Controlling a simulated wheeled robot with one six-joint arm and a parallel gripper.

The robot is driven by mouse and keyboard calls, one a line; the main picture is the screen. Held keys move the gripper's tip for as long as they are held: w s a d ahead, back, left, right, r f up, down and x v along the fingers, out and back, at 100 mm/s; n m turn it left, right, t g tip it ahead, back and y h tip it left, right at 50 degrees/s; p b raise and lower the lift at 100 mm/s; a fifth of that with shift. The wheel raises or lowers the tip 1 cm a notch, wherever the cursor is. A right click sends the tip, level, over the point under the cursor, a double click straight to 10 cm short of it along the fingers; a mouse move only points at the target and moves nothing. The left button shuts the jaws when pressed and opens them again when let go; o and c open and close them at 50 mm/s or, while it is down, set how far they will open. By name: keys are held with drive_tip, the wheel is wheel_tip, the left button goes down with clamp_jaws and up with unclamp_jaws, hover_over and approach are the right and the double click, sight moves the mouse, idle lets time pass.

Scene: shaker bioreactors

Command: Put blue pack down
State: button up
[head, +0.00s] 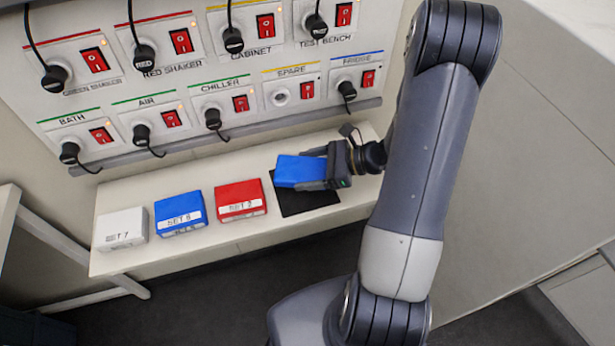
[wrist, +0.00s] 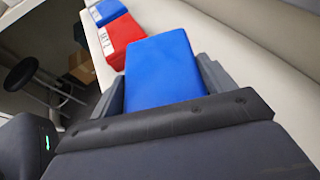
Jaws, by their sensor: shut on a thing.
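A blue pack (head: 300,171) is held in my gripper (head: 318,168), which is shut on its sides. In the head view the pack is over a black mat (head: 312,203) at the right part of a white shelf. I cannot tell whether the pack touches the mat. In the wrist view the blue pack (wrist: 162,70) lies between the two fingers, its plain top facing the camera. A second blue pack (head: 179,213), labelled like "SET 6", stands on the shelf further left.
A red pack (head: 240,200) stands just left of the mat, and a white pack (head: 121,229) is at the shelf's left end. Behind the shelf (head: 225,238) is a panel (head: 190,90) with red switches and black plugs on hanging cables.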

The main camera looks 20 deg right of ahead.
sight(310, 178)
drive_tip(key=shift+f, duration=1.85)
drive_tip(key=shift+f, duration=0.1)
drive_tip(key=shift+f+b, duration=0.2)
drive_tip(key=shift+b, duration=0.1)
drive_tip(key=o, duration=1.2)
drive_tip(key=shift+r, duration=0.1)
drive_tip(key=shift+c, duration=0.2)
drive_tip(key=shift+d+r+p, duration=0.2)
drive_tip(key=shift+r+p, duration=0.1)
drive_tip(key=v, duration=1.1)
drive_tip(key=shift+s+b, duration=0.1)
drive_tip(key=shift+b, duration=0.2)
drive_tip(key=shift+s+d+r, duration=0.1)
drive_tip(key=shift+s+d, duration=0.05)
drive_tip(key=shift+d, duration=0.05)
